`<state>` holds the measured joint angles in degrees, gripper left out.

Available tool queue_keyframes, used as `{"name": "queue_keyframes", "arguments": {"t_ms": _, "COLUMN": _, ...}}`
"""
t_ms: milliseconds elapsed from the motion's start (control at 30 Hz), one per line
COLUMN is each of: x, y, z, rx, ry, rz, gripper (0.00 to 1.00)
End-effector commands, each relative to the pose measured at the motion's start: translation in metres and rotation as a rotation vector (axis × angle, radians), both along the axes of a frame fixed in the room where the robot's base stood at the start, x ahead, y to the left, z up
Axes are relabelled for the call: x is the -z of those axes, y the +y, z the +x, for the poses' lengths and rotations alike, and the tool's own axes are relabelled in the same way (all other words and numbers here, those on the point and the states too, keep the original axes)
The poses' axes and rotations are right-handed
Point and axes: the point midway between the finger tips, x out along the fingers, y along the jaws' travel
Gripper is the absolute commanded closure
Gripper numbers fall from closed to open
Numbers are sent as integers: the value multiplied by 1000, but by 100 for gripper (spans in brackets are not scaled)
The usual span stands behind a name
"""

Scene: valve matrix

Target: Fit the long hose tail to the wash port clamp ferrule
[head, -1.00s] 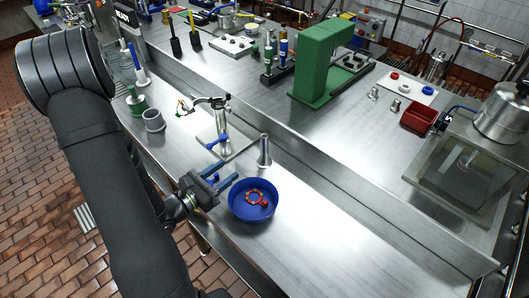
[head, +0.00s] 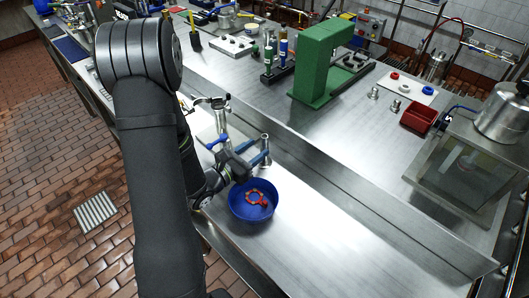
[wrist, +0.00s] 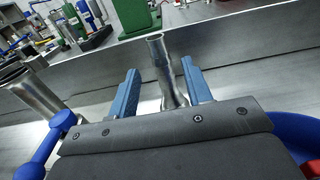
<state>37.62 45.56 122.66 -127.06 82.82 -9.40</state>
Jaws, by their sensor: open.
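The long hose tail (head: 265,145) is a slim steel tube that stands upright on the bench, flared at its base. In the wrist view the hose tail (wrist: 160,65) rises between the two blue fingers. My gripper (head: 254,156) is open and low beside the bowl, and its fingers (wrist: 161,78) flank the tube; I cannot tell whether they touch it. The steel port stand (head: 220,118), with an open clamp (head: 208,101) at its top and a blue handle, is to the left. My arm partly hides it, and I cannot make out the ferrule's rim.
A blue bowl (head: 233,206) holding a red clamp or ring (head: 262,197) stands just in front of my gripper. A raised ledge runs behind the hose tail. A green press (head: 318,65) stands on the upper bench. The bench right of the bowl is clear.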

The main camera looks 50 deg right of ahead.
Motion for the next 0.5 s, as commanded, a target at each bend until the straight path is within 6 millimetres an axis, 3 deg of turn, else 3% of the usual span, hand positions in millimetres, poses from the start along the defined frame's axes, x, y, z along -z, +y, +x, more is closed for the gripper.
{"name": "queue_keyframes", "arguments": {"t_ms": 233, "x": -2, "y": -34, "z": -3, "rx": 4, "ry": -1, "rz": 0, "gripper": 55}}
{"name": "queue_keyframes", "arguments": {"t_ms": 500, "x": -2, "y": -44, "z": -3, "rx": 2, "ry": 0, "rz": 0, "gripper": 55}}
